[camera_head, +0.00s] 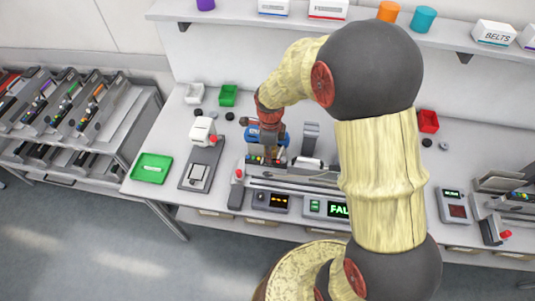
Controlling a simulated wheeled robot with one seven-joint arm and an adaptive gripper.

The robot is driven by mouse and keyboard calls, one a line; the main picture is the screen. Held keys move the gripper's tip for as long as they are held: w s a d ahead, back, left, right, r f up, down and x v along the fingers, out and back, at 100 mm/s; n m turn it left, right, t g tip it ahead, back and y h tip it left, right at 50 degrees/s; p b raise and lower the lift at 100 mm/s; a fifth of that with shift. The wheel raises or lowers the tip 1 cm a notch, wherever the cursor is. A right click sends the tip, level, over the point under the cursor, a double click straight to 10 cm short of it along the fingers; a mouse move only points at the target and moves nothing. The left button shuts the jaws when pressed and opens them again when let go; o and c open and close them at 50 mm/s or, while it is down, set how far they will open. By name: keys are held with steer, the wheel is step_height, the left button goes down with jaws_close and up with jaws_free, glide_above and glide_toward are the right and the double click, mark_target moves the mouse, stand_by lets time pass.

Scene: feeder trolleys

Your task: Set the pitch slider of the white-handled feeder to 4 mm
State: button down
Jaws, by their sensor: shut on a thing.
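The white-handled feeder (308,164) lies on the workbench at the centre, its long grey body partly behind my arm. A row of small coloured parts (254,160) shows at its left end. My gripper (268,154) points down at this end and is shut on a small part of the feeder there. The fingertips and the held part are too small to make out. The pitch slider and its scale marks cannot be read, so its setting cannot be told.
A green tray (151,168), a grey device (202,164) and a blue object (256,134) are near the gripper. Lit display boxes (272,201) stand in front of the feeder. A trolley (70,118) with several feeders is at left. A red bin (428,121) is at right.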

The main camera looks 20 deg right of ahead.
steer(key=c, duration=1.8)
jaws_free()
steer(key=shift+c, duration=0.2)
step_height(320, 180, up, 12)
